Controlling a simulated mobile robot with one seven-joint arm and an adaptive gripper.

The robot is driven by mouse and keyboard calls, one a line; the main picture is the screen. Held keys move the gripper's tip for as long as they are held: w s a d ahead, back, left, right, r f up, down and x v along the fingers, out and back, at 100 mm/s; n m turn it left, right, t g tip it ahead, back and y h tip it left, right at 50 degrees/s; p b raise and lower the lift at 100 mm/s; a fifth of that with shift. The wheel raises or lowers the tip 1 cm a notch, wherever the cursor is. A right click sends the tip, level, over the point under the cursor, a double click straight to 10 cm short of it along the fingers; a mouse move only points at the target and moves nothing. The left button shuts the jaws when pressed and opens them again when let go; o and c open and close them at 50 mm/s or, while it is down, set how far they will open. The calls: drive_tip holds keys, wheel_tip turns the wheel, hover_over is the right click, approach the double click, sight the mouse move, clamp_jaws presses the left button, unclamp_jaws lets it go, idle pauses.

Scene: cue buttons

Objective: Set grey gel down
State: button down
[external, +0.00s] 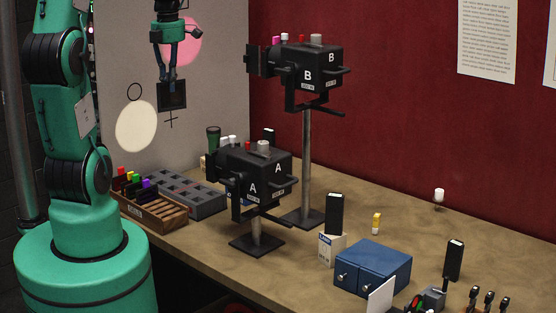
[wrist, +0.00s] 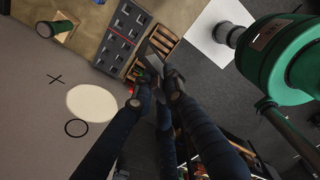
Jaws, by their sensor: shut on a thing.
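My gripper (external: 171,76) is raised above the left part of the table, in front of the grey wall panel. It is shut on a dark square framed sheet, the grey gel (external: 172,97), which hangs below the fingertips. In the wrist view, the gel (wrist: 149,56) shows nearly edge-on as a thin grey piece at the fingertips (wrist: 162,84). A wooden slotted rack (external: 172,216) with coloured tabs stands on the table below, close to my base. A dark grey tray (external: 205,205) with square recesses lies beside it.
Black lamp A (external: 252,170) stands on a short post right of the tray; lamp B (external: 310,72) is on a tall post behind. A blue box (external: 372,268), black blocks (external: 334,214) and small items occupy the right. A dark green cup-like thing (external: 213,138) is near lamp A.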

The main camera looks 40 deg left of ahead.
drive_tip(key=s+d+m+b, duration=0.15)
drive_tip(key=d+m, duration=0.55)
drive_tip(key=d, duration=1.9)
drive_tip(key=s+d+m+b, duration=0.1)
drive_tip(key=s+d+m, duration=0.3)
drive_tip(key=s+d, duration=0.45)
drive_tip(key=s+d+m+b, duration=0.1)
drive_tip(key=s+d+m, duration=0.35)
drive_tip(key=d, duration=0.65)
wheel_tip(320, 180, down, 32)
drive_tip(key=shift+f+n, duration=0.25)
drive_tip(key=shift+n, duration=0.1)
drive_tip(key=shift+a, duration=0.1)
drive_tip(key=w+d, duration=0.4)
drive_tip(key=w, duration=0.3)
drive_tip(key=w+d+f, duration=0.1)
drive_tip(key=w+d, duration=0.2)
drive_tip(key=w, duration=0.4)
drive_tip(key=shift+d+f, duration=0.2)
drive_tip(key=shift+d, duration=0.2)
